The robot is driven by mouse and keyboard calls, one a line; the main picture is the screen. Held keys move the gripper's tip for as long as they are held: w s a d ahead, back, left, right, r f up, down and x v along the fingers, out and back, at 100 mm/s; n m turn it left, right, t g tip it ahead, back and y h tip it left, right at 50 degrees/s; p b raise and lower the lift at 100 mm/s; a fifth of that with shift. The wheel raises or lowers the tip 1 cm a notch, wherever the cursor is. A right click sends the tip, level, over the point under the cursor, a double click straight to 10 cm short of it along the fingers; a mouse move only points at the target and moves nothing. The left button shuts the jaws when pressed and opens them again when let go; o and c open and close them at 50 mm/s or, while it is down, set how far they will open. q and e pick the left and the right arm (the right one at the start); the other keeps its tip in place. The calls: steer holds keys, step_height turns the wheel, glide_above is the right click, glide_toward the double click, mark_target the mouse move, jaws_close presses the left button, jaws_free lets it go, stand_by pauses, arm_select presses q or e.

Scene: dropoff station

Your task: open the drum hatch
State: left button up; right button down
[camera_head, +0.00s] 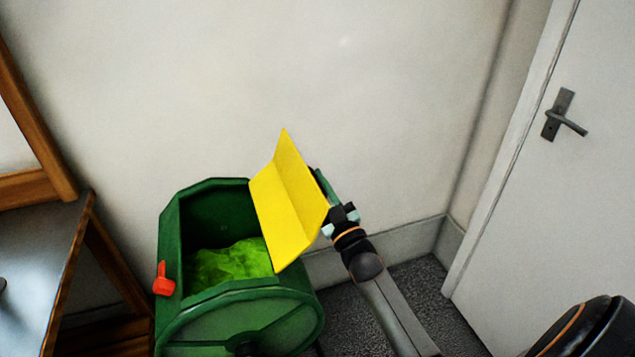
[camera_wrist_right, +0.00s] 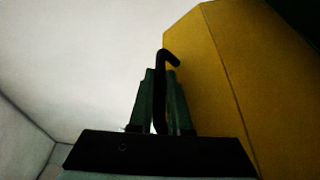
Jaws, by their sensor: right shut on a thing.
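The green drum (camera_head: 240,310) stands near the wall, with bright green material (camera_head: 230,264) inside it. Its yellow hatch (camera_head: 288,200) is swung up and tilted toward the right side of the drum, so the opening shows. My right gripper (camera_head: 340,217) is at the hatch's right edge. In the right wrist view my right gripper (camera_wrist_right: 160,95) is shut on a thin dark hooked handle (camera_wrist_right: 168,58), beside the yellow hatch (camera_wrist_right: 215,80). My left gripper is not in view.
A red latch-like piece (camera_head: 163,280) is on the drum's left side. A wooden-edged table (camera_head: 40,265) stands at the left. A white door (camera_head: 545,220) with a dark handle (camera_head: 565,117) is at the right. Dark carpet (camera_head: 420,290) lies between.

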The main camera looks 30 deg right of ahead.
mark_target(309, 175)
stand_by(0.6)
steer(key=shift+a+r+p, duration=0.15)
steer(key=shift+r+p, duration=0.15)
steer(key=shift+p, duration=0.05)
steer(key=shift+w+a+r+n+y+p, duration=0.2)
steer(key=shift+a+r+n+y+p, duration=0.5)
steer(key=shift+r+n+p, duration=0.45)
steer(key=a+n+p, duration=0.1)
steer(key=a+r+n+y+p, duration=0.1)
steer(key=a+n+p, duration=0.1)
steer(key=shift+w+r+g, duration=0.25)
steer(key=shift+w+g, duration=0.1)
steer(key=shift+g, duration=0.05)
steer(key=shift+w+a+n+y, duration=0.1)
steer(key=shift+a+n+y, duration=0.3)
steer(key=shift+n, duration=0.25)
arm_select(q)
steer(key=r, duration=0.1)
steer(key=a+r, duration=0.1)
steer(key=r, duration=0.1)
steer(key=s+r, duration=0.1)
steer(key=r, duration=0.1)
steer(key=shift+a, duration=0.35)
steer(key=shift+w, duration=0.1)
